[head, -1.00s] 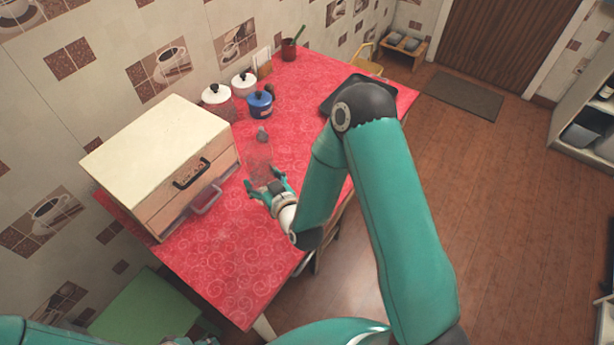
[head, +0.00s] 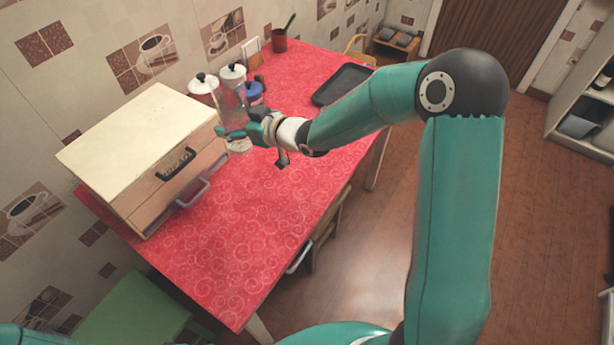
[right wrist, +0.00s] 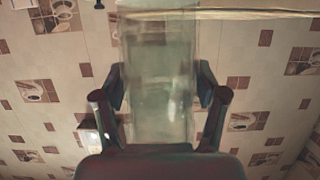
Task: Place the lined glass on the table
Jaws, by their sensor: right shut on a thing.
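The lined glass (head: 232,103) is a tall, clear, see-through vessel. My right gripper (head: 238,130) is shut on it, with a finger on each side of its lower part. The glass is upright in the head view and appears raised above the red table (head: 250,235), in front of the jars. In the right wrist view the glass (right wrist: 160,85) stands between the two dark fingers (right wrist: 160,95), with the tiled wall behind. Its lines are too faint to make out. My left gripper is not in view.
A wooden drawer box (head: 140,140) stands at the left, a drawer handle jutting out. White-lidded jars (head: 203,84) and a blue pot (head: 255,92) are close behind the glass. A dark tray (head: 342,84) and a red cup (head: 279,40) are farther back. The table's front is clear.

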